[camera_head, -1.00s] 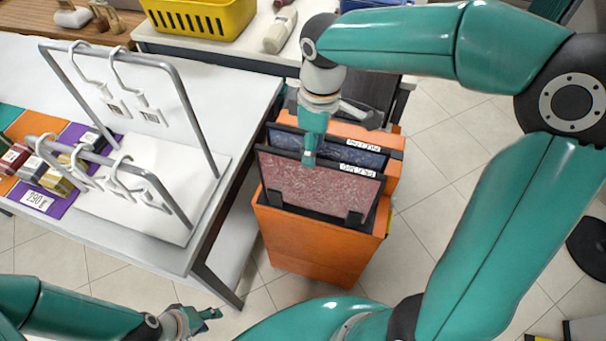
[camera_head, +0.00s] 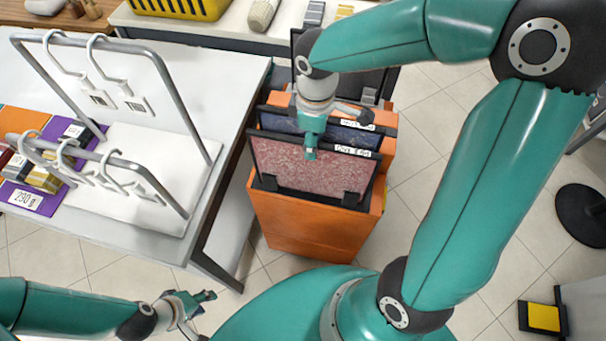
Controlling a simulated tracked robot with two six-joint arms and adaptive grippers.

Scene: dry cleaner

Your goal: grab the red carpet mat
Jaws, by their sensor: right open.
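The red carpet mat (camera_head: 300,168) is a speckled reddish panel in a dark frame, standing upright and slightly tilted at the front of an orange stand (camera_head: 305,225). A white label is on its top right edge. A blue mat (camera_head: 283,125) in a similar frame stands just behind it. My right gripper (camera_head: 335,133) is open above the stand, with one finger over the top edge of the red mat and the other spread to the right near the blue mat. Whether it touches is unclear. My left gripper (camera_head: 200,312) appears open and empty, low at the left.
A white table (camera_head: 120,230) with a metal hanger rack (camera_head: 185,100) stands close to the left of the stand. A back counter (camera_head: 215,32) carries a yellow basket (camera_head: 180,8). Tiled floor (camera_head: 435,130) is clear to the right, with a black round base (camera_head: 582,212) farther right.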

